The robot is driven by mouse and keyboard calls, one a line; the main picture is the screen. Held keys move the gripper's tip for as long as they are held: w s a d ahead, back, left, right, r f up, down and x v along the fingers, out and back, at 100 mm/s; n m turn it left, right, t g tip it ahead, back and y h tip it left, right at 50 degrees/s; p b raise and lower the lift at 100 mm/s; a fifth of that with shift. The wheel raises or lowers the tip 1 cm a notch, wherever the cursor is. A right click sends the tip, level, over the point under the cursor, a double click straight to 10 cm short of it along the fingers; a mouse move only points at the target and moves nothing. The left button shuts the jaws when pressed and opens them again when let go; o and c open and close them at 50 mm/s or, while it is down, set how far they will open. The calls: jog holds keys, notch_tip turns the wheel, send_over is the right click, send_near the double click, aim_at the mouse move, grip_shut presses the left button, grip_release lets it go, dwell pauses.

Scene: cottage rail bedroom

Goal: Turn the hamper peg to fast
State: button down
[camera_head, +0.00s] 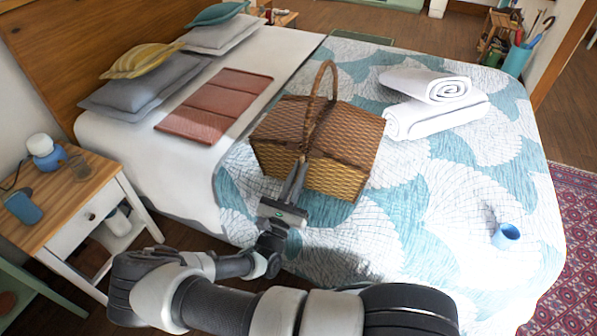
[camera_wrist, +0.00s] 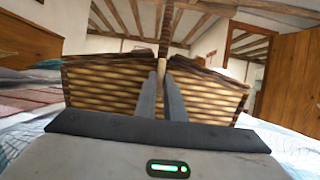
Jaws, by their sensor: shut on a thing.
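The wicker hamper (camera_head: 335,176) stands on the bed with its lids down and its handle (camera_head: 331,80) upright. My gripper (camera_head: 301,168) reaches to the middle of the hamper's front wall, just below the lid edge. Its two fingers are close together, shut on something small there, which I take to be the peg. In the wrist view the hamper (camera_wrist: 105,85) fills the middle, and a thin pale piece, the peg (camera_wrist: 161,68), shows between the fingertips (camera_wrist: 162,80). Most of the peg is hidden by the fingers, so I cannot tell which way it is turned.
Rolled white towels (camera_head: 440,105) lie right of the hamper. A blue cup (camera_head: 506,236) stands near the bed's right edge. A folded reddish cloth (camera_head: 215,105) and pillows (camera_head: 145,85) lie behind left. A nightstand (camera_head: 75,195) stands at the left. The quilt right of my gripper is clear.

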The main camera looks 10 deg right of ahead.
jog(key=c, duration=1.8)
grip_release()
jog(key=shift+c, duration=0.2)
jog(key=v, duration=1.7)
jog(key=shift+s+b, duration=0.2)
jog(key=shift+b, duration=0.2)
jog(key=shift+a+f, duration=0.1)
